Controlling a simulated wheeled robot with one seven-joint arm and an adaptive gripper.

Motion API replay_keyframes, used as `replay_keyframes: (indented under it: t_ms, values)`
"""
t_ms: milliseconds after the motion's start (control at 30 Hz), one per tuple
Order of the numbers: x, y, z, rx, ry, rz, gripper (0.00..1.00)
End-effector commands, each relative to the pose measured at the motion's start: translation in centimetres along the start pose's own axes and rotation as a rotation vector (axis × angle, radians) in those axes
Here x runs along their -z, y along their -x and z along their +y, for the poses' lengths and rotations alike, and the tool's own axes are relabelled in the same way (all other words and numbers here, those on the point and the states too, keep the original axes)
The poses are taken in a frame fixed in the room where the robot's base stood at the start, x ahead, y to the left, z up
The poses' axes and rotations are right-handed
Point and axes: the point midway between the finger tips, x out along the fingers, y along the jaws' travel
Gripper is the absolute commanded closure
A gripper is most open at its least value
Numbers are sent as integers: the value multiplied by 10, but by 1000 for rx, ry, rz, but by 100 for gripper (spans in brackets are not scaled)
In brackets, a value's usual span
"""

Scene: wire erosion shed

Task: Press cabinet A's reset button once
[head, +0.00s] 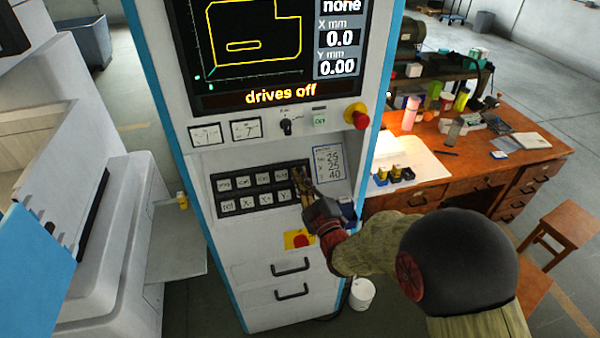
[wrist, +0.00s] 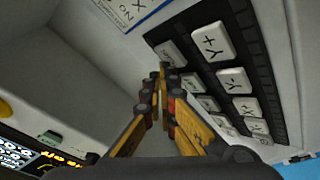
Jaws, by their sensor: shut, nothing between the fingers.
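A tall white and blue control cabinet (head: 262,168) stands in front of me; no letter A can be read on it. Its black keypad (head: 234,190) has two rows of white keys. The lower row shows X and Y keys, such as the Y+ key (wrist: 210,43); the upper-row labels are too small to read, and I cannot tell which key is reset. My gripper (head: 298,172) is shut and empty at the keypad's upper right end. In the wrist view its fingertips (wrist: 164,70) are at the upper-row end key (wrist: 170,53), beside Y+. Contact cannot be told.
The screen (head: 250,95) reads "drives off". A red knob (head: 357,116) sits right above the keypad, and a red button on a yellow plate (head: 298,239) below it. A wooden desk (head: 440,175) with clutter stands right; a white machine (head: 110,220) stands left.

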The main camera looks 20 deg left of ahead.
Motion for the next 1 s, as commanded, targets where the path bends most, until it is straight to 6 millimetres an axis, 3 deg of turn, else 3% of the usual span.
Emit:
replay_keyframes:
  t_ms: [467, 1000]
  values:
    - [4, 5, 4, -1, 0, 1, 100]
    - [27, 36, 28, -1, 0, 1, 100]
